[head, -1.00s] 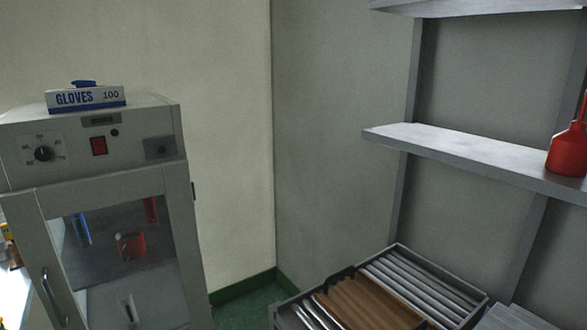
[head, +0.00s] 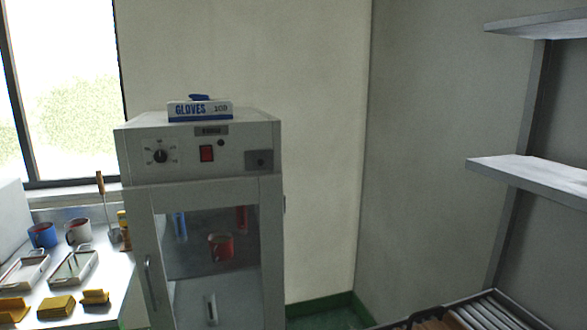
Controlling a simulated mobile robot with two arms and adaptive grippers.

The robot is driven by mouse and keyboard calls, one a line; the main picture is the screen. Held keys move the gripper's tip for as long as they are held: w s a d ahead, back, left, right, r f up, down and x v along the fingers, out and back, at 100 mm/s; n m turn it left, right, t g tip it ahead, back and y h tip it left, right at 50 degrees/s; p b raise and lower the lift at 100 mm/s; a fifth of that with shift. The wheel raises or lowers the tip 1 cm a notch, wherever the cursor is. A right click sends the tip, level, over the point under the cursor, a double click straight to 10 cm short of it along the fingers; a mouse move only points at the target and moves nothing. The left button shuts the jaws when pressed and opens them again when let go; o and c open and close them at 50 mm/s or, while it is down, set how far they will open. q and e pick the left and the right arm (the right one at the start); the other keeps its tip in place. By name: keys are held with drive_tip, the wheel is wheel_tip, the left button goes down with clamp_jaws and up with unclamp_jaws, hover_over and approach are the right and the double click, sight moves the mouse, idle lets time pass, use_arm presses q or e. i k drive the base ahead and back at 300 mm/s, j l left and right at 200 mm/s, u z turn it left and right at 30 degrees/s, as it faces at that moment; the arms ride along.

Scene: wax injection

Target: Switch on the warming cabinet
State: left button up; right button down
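The warming cabinet (head: 265,190) stands left of centre in the head view, a grey box with a glass door that is closed. Its top panel carries a round black dial (head: 160,156), a red rocker switch (head: 207,153), a small round indicator (head: 221,142) that looks dark red, and a small dark display (head: 211,131). Whether the switch is on cannot be told from its look. Behind the glass are a red mug (head: 220,247) and blue and red upright items. Neither of my grippers is in view.
A glove box (head: 200,110) lies on top of the cabinet. At left, a bench (head: 105,313) holds mugs (head: 43,235), metal frames (head: 73,268) and yellow blocks (head: 57,306). A roller rack (head: 490,312) is at lower right, below wall shelves (head: 540,178). Green-edged floor shows between cabinet and rack.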

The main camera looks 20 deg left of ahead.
sight(207, 152)
drive_tip(key=k+j+u, duration=0.1)
drive_tip(key=j+u, duration=0.2)
drive_tip(key=j, duration=0.4)
drive_tip(key=j+u, duration=0.35)
drive_tip(key=j, duration=0.4)
drive_tip(key=k, duration=0.05)
